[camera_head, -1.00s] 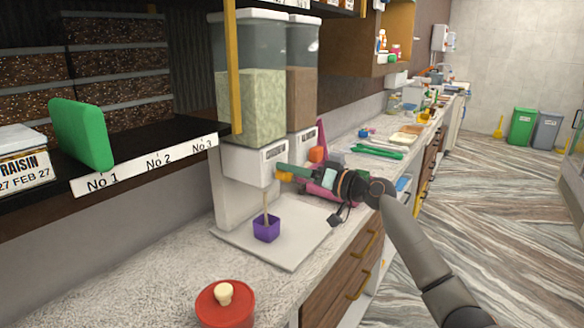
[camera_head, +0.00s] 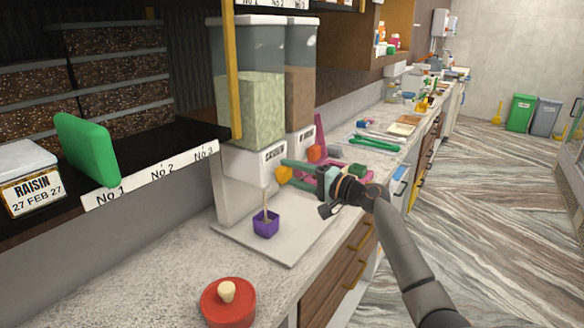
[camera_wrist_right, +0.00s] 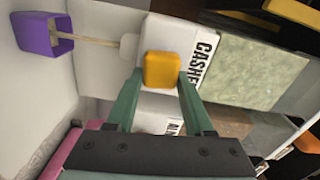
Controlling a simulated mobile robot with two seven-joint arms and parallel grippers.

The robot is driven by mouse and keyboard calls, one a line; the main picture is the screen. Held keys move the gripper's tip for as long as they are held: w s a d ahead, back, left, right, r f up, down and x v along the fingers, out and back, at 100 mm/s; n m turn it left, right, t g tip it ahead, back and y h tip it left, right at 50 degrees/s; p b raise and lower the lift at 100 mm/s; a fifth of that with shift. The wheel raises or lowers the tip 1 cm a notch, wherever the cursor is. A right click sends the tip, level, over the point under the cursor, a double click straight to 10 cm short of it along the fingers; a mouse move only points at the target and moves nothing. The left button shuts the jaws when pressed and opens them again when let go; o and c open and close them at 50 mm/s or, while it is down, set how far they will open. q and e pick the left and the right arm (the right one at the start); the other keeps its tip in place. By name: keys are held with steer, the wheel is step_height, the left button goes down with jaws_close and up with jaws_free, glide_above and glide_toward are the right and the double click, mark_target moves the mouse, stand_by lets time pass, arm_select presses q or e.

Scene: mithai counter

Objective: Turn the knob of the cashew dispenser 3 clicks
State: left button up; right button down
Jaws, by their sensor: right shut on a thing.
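The cashew dispenser (camera_head: 249,110) stands on the counter with a pale granular fill in its clear hopper. Its label, partly legible as "CASHE", shows in the right wrist view (camera_wrist_right: 204,55). Its yellow knob (camera_head: 284,175) sits on the front, and it also shows in the right wrist view (camera_wrist_right: 161,70). My right gripper (camera_wrist_right: 158,82) is shut on the knob, one green finger on each side. A purple cup (camera_head: 266,224) stands below the outlet, with a thin pale stream reaching down to it. My left gripper is not in view.
A second dispenser (camera_head: 302,90) with brown fill stands just behind. A red lidded pot (camera_head: 229,303) sits on the near counter. A black shelf (camera_head: 150,150) with a green block (camera_head: 86,148) overhangs at left. Green tongs (camera_head: 375,143) lie farther along the counter.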

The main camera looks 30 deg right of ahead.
steer(key=shift+m+p, duration=0.3)
steer(key=shift+m, duration=0.2)
steer(key=shift+c, duration=1.4)
jaws_free()
steer(key=b+v, duration=0.2)
steer(key=v, duration=1)
steer(key=shift+s+b, duration=0.25)
steer(key=shift+b, duration=0.1)
